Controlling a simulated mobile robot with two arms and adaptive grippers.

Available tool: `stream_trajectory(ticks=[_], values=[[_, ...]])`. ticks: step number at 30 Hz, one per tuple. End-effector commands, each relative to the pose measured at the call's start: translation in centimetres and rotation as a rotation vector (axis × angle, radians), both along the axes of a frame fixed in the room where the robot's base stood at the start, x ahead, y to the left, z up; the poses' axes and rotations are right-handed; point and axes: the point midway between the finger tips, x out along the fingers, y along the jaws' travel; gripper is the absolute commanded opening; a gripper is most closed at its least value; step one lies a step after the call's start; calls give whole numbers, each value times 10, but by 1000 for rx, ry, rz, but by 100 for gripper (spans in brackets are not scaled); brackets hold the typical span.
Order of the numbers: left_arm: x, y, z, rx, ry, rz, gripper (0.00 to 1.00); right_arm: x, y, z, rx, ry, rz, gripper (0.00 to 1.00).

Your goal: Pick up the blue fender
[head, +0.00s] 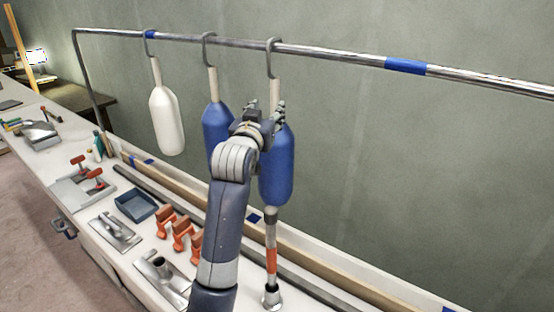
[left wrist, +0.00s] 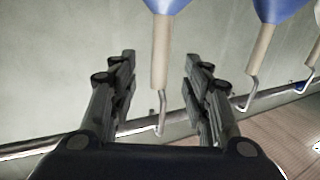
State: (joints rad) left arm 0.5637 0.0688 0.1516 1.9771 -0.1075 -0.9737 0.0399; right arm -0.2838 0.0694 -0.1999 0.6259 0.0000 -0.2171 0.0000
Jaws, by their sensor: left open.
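Two blue fenders hang by pale necks from hooks on a metal rail. The right blue fender (head: 278,175) is nearest to my left gripper (head: 277,112), which is at the height of its neck and top. The other blue fender (head: 215,122) hangs to the left, partly behind my arm. In the left wrist view, which shows the scene upside down, my left gripper (left wrist: 160,68) is open, and the neck of one blue fender (left wrist: 166,4) shows between its fingers. I cannot tell whether the fingers touch it. My right gripper is not in view.
A white fender (head: 166,120) hangs farther left on the rail (head: 340,53). Below, the bench holds a blue tray (head: 135,205), orange-handled tools (head: 182,234), trowels (head: 115,233) and an upright pole with an orange band (head: 271,260). The wall behind is bare.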

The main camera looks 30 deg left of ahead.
Motion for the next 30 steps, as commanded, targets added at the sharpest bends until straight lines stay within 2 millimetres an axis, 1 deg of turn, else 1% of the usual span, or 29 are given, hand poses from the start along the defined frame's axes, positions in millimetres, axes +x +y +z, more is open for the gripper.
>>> stream_trajectory(ticks=[6, 9, 13, 16, 21, 27, 30], values=[[30, 8, 2, 1, 1, 0, 44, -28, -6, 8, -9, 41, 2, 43], [41, 11, 1, 1, 1, 0, 44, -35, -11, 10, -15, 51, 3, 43], [48, 13, 0, 2, 1, 0, 44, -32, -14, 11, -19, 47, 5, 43], [52, 14, 1, 2, 1, 0, 44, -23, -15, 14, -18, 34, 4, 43], [70, 20, 1, 2, 3, 0, 44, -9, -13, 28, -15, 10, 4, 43], [92, 27, -1, 2, 3, 0, 44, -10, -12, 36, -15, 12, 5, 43], [97, 28, -2, 3, 1, 0, 44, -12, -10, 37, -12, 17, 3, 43]])
